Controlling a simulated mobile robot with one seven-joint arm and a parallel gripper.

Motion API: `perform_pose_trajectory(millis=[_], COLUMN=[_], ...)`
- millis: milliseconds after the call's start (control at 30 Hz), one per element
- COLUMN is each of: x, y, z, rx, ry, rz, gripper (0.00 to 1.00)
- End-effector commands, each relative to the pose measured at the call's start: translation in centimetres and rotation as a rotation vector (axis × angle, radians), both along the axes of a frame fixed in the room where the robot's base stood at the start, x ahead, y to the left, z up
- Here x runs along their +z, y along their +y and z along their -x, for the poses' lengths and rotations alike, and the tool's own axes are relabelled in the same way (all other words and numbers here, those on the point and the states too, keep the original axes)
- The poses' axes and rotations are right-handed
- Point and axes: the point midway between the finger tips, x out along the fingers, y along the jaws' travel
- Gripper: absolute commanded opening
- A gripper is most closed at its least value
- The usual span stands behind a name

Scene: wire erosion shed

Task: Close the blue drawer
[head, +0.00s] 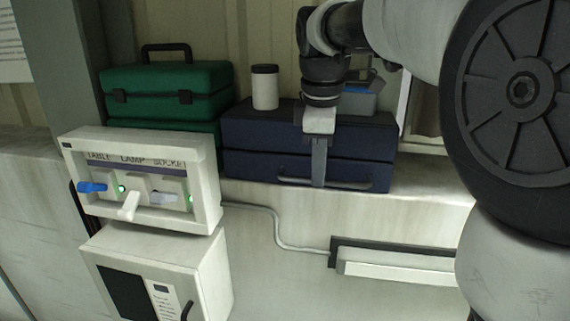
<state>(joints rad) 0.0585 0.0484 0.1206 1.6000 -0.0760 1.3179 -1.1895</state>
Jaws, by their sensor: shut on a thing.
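A dark blue two-drawer unit (262,131) stands on the ledge in the head view. Its lower blue drawer (262,168) has a long bar handle (350,184) along the front. The fingers and wrist hide part of both drawer fronts. From this angle I cannot tell how far the lower drawer stands out.
A white jar with a dark lid (265,88) and a grey-blue box (358,99) stand on the unit. Green cases (165,90) stand to the left. A switch panel (140,180) with levers and a white box (150,275) are at lower left. A pale bar (395,262) is mounted below the ledge.

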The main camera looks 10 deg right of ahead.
Motion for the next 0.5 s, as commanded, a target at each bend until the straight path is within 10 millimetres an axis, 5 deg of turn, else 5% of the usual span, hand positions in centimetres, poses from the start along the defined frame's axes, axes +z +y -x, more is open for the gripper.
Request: perform_pose_trajectory(millis=[300, 333, 400, 500], x=[0.14, 0.14, 0.13, 0.09], y=[-0.20, -0.21, -0.20, -0.17], z=[-0.58, -0.58, -0.53, -0.47], rx=[0.000, -0.001, -0.001, -0.001], ry=[-0.010, -0.010, -0.008, -0.006], rz=[0.001, 0.002, 0.001, 0.001], gripper=[0.00, 0.16, 0.28, 0.29])
